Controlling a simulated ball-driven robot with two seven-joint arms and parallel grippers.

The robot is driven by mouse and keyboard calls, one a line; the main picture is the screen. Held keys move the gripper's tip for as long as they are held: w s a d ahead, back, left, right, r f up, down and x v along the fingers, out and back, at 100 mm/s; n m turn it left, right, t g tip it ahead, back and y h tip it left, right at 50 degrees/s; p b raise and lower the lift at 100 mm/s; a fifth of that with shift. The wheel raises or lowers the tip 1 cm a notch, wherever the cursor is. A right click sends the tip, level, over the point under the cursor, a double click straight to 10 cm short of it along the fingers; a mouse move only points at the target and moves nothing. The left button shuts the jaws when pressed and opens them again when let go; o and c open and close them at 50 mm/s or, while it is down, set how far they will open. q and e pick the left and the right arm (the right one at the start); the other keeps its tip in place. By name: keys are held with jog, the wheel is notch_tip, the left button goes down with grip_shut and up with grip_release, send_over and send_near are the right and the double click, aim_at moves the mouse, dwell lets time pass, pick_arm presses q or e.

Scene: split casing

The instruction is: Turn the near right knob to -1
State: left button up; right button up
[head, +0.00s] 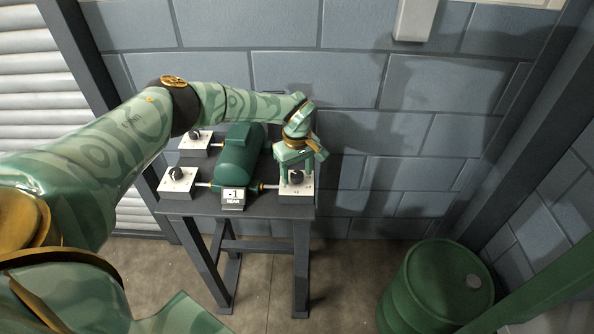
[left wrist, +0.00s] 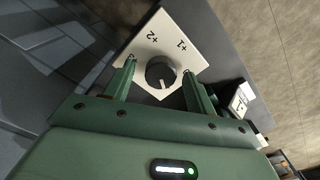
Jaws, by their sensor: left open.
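The near right knob (head: 297,177) is a dark round dial on a white box (head: 304,192) at the table's near right corner. In the left wrist view the knob (left wrist: 160,73) has a pale mark pointing towards the gripper's palm, and its white plate (left wrist: 163,42) shows "+2" and "+1". My left gripper (head: 295,169) is above this box, pointing down. Its open fingers (left wrist: 159,70) stand on either side of the knob, with gaps showing. A small sign (head: 233,196) reads "-1 NEAR". My right gripper is not in view.
A green casing (head: 239,158) lies mid-table, left of my gripper. Two more white knob boxes stand at the left, one near (head: 177,184) and one far (head: 195,145). A block wall is close behind. A green barrel (head: 437,285) stands on the floor at right.

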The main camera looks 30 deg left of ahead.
aim_at(297, 174)
pick_arm(q)
jog(key=shift+r, duration=0.1)
notch_tip(297, 174, up, 16)
jog(key=p, duration=0.3)
dwell(0.3)
